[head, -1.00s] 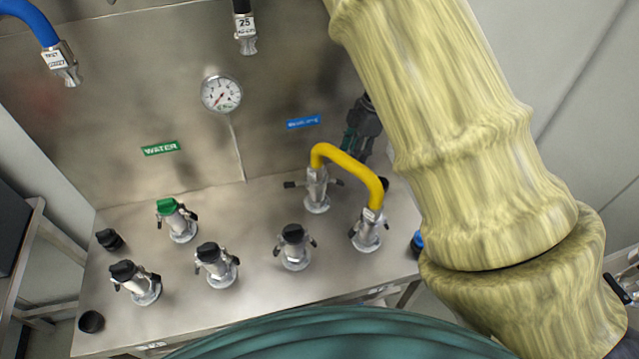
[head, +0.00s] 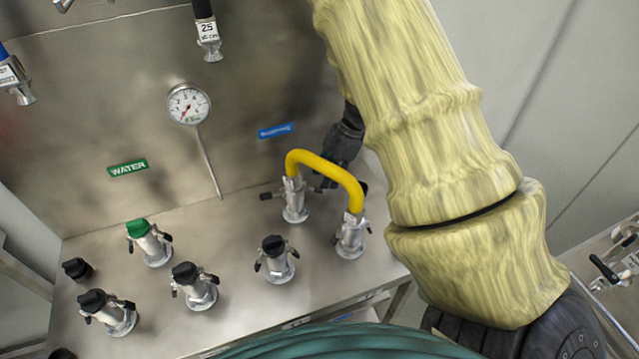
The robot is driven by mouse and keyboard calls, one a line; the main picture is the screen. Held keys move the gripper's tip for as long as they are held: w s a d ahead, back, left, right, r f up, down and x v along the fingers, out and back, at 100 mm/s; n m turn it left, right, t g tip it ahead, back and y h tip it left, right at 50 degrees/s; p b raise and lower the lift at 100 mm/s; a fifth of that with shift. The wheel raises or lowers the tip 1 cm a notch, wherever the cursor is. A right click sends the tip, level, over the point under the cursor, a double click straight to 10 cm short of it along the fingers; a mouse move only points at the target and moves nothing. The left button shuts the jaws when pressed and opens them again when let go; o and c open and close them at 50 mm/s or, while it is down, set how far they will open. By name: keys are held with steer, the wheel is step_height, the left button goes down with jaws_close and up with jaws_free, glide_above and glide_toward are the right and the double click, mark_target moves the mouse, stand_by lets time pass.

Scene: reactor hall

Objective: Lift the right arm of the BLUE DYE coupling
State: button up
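The blue label (head: 276,130) on the back panel is too blurred to read. The metal coupling (head: 295,203) below it stands upright on the steel bench, with one end of a yellow curved hose (head: 325,166) on top. Its left arm (head: 268,196) sticks out sideways. Its right arm (head: 325,188) shows only in part, below the yellow hose. My dark gripper (head: 340,158) is behind and to the right of this coupling, close to the right arm. My own yellow-sleeved arm and the hose partly hide it. I cannot tell whether its fingers touch the arm or are open.
The hose's other end sits on a second coupling (head: 350,237) at front right. Several capped couplings, one with a green cap (head: 138,229), stand to the left on the bench (head: 235,230). A gauge (head: 188,104) and hanging hose end (head: 207,35) are on the panel.

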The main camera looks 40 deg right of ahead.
mark_target(320, 189)
steer(key=shift+x, duration=1.95)
steer(key=shift+r, duration=0.1)
jaws_close()
